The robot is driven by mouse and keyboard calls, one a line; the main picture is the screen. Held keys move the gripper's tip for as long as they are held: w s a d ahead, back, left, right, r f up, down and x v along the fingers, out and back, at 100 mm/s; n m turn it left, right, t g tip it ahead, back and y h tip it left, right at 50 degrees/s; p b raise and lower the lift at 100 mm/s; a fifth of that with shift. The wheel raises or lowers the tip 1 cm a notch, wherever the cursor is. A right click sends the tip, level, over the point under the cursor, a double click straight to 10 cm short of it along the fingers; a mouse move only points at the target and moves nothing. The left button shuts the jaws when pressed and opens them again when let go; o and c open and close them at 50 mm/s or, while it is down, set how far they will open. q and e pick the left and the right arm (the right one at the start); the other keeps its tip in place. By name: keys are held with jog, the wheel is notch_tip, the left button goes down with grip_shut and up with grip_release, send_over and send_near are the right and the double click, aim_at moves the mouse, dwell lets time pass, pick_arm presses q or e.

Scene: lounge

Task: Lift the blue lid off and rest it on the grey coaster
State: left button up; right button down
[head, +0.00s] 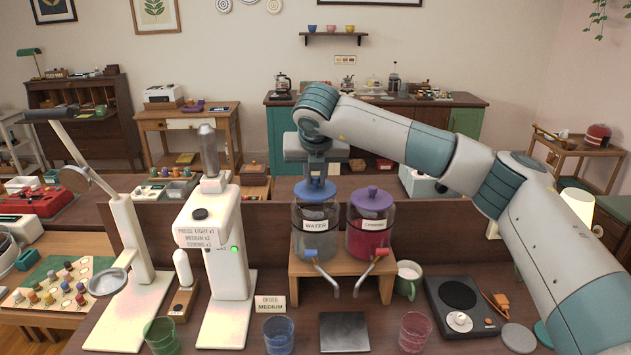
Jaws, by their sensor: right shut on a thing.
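The blue lid (316,191) is at the top of the clear jar labelled WATER (316,241). My right gripper (317,172) comes down from above and is shut on the lid's knob, mostly hiding it. The lid looks level over the jar's mouth; I cannot tell whether it still touches the rim. A round grey coaster (519,338) lies flat and bare at the counter's right front. My left gripper is not in view.
A jar with a purple lid (371,200) stands right beside, on the same wooden stand (341,262). A dark square plate (343,332) lies in front.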

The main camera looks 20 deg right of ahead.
jog(key=shift+s+r, duration=0.1)
jog(key=shift+r, duration=1.15)
jog(key=shift+a+f, duration=0.1)
